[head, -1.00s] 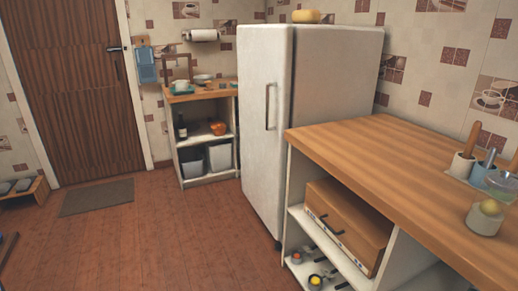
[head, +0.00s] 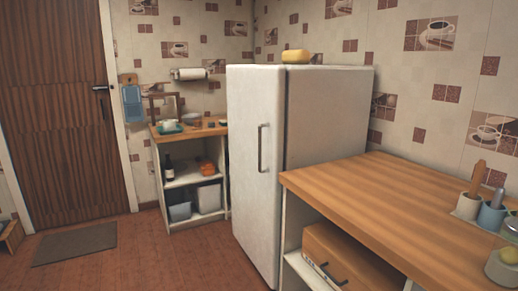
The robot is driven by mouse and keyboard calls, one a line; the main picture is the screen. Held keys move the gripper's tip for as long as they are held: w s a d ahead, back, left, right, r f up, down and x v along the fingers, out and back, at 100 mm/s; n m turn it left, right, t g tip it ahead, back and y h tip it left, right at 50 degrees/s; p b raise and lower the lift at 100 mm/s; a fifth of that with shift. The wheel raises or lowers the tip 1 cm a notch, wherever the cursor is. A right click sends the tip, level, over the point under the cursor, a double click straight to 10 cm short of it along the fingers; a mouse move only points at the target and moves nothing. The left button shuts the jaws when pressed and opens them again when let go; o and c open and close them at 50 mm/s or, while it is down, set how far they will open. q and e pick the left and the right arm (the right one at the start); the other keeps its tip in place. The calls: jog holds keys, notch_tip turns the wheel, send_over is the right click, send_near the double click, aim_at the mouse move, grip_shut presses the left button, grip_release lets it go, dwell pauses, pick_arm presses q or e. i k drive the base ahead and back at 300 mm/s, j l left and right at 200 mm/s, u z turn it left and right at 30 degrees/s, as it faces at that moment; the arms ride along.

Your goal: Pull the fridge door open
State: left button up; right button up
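A white fridge (head: 318,115) stands right of the middle in the head view. Its door (head: 254,205) faces left and looks shut, with a long grey vertical handle (head: 261,148) near the door's right edge. A round yellow thing (head: 296,56) lies on top of the fridge. Neither of my grippers shows in the head view.
A wooden-topped counter (head: 385,200) stands close at the fridge's right, with a drawer box below and utensil pots (head: 490,214) on it. A shelf unit (head: 172,200) stands left behind the fridge. The red floor (head: 170,265) before the door is clear.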

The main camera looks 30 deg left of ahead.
aim_at(256, 93)
jog(key=i+j, duration=0.2)
jog(key=j, duration=0.25)
jog(key=i+j+z, duration=0.1)
jog(key=j, duration=0.3)
jog(key=i+j, duration=0.2)
jog(key=j, duration=0.25)
jog(key=i+j+z, duration=0.1)
jog(key=j, duration=0.35)
jog(key=i+j, duration=0.2)
jog(key=j, duration=0.25)
jog(key=i+j+z, duration=0.1)
jog(key=j, duration=0.35)
jog(key=i+j, duration=0.2)
jog(key=j, duration=0.25)
jog(key=i+j+z, duration=0.1)
jog(key=j, duration=0.35)
